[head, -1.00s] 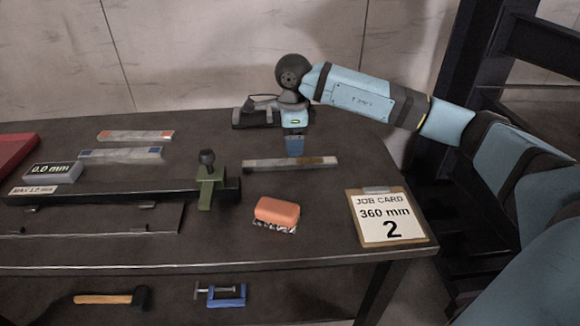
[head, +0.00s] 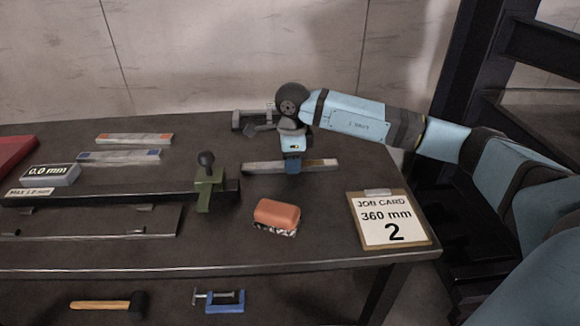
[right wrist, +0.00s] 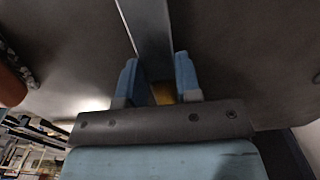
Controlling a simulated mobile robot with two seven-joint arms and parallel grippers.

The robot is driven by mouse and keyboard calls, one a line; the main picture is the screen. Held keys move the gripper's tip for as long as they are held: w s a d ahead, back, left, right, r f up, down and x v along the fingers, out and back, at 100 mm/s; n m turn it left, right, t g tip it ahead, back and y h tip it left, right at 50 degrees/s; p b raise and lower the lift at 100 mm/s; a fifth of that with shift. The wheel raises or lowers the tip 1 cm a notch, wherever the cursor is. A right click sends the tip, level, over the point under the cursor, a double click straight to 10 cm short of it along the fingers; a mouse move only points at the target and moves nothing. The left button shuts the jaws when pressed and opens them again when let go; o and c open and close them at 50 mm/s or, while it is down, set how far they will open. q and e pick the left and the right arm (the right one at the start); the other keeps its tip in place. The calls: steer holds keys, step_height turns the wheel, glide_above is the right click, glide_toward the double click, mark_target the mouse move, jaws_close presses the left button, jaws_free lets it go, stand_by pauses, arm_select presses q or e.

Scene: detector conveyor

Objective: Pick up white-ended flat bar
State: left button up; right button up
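The white-ended flat bar (head: 262,168) lies on the bench top, a grey strip with pale ends and a brownish patch, partly hidden behind my right gripper (head: 292,168). In the right wrist view the bar (right wrist: 150,30) runs between the two blue fingertips of my right gripper (right wrist: 157,76). The fingers are apart, one on each side of the bar, with a gap visible beside it. Whether the bar touches the bench under the fingers is hidden. My left gripper is not in view.
Two similar bars, orange-ended (head: 134,138) and blue-ended (head: 120,155), lie at left.

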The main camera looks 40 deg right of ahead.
jaws_close()
steer(key=shift+r, duration=0.1)
